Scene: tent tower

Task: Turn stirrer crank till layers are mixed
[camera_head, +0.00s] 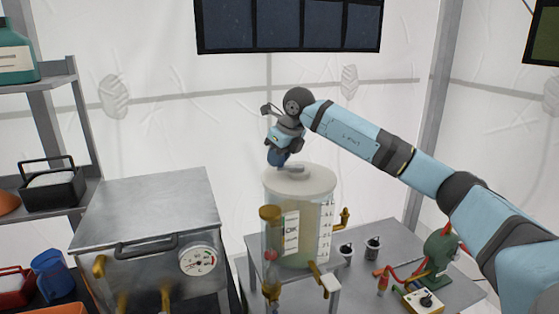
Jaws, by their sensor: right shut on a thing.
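A clear cylindrical tank (312,240) with a white lid (312,181) stands on a grey metal table. It carries a label and a printed scale, and its contents look pale and cloudy, with no clear layer line that I can make out. My right arm reaches in from the right, and my right gripper (279,161) points down over the left part of the lid. It is shut on the stirrer crank (291,169), a grey piece just above the lid, mostly hidden by the gripper. My left gripper is out of view.
A sight tube (271,240) with brass fittings stands before the tank, and a brass tap (343,217) juts from its right. A metal box with gauge (150,215) is left.

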